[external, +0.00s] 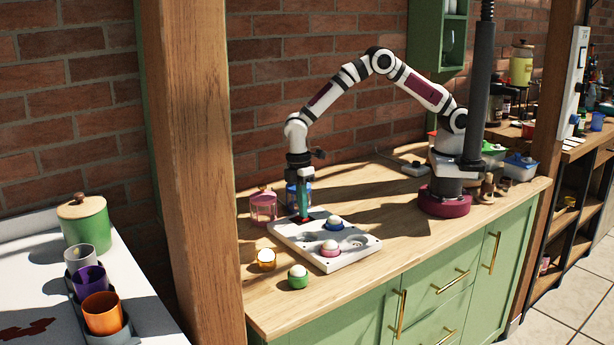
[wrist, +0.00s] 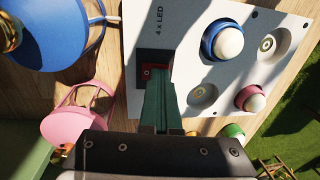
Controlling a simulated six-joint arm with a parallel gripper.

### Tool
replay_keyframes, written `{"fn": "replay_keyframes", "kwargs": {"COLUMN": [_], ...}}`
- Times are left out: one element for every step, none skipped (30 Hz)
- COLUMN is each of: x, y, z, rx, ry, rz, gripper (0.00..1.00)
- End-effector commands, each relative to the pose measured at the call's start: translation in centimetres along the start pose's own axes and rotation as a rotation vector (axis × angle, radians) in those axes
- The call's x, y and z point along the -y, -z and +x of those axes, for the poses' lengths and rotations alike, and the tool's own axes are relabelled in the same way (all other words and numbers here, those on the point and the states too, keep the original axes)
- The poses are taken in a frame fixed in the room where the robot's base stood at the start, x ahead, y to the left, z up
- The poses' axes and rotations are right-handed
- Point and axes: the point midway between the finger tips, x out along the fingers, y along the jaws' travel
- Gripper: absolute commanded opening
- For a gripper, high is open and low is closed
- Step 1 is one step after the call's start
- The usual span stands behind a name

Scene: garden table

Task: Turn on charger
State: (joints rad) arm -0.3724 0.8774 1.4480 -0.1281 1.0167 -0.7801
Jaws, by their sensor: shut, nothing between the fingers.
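The charger (external: 350,262) is a white plate on the wooden counter, marked "4 x LED" in the wrist view (wrist: 179,18). It has several round sockets. A blue-ringed white bulb (external: 334,223) and a pink-ringed one (external: 330,249) sit in two of them; two other sockets are empty. A red switch (wrist: 147,73) in a dark frame lies at the charger's edge. My gripper (external: 304,217) is shut and empty, pointing down at the switch. In the wrist view its green fingertips (wrist: 157,80) overlap the switch's lower part; whether they touch it I cannot tell.
A pink lantern (external: 263,207) and a blue lantern (external: 291,194) stand close behind the charger. A yellow-ringed bulb (external: 266,259) and a green-ringed bulb (external: 298,277) sit on the counter in front. The counter (external: 398,232) right of the charger is clear.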

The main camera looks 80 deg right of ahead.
Motion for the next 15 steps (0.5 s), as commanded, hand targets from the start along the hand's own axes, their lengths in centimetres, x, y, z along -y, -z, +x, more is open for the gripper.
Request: {"fn": "replay_keyframes", "kwargs": {"x": [-0.25,-0.38,-0.52,-0.59,-0.63,-0.65,-0.64,-0.63,-0.63,-0.62,-0.62,-0.62,-0.62,-0.62,-0.63], "y": [-0.01,-0.01,-0.01,0.0,0.0,0.0,0.0,0.01,0.01,0.01,0.01,0.02,0.02,0.04,0.06], "z": [-0.08,-0.14,-0.21,-0.25,-0.28,-0.31,-0.31,-0.31,-0.32,-0.33,-0.33,-0.37,-0.46,-0.64,-1.05], "rx": [0.0,0.0,0.0,0.0,0.0,0.0,0.0,0.0,-0.001,-0.001,-0.001,-0.001,-0.001,-0.001,-0.002], "ry": [0.0,0.0,0.0,0.0,0.001,0.001,0.001,0.001,0.001,0.001,0.001,0.001,0.001,0.001,0.001], "rz": [0.001,0.001,0.0,0.0,0.0,-0.001,-0.001,-0.001,-0.001,0.0,0.0,0.0,0.0,0.0,0.0], "gripper": [0.0,0.0,0.0,0.0,0.0,0.0,0.0,0.0,0.0,0.0,0.0,0.0,0.0,0.0,0.0]}}
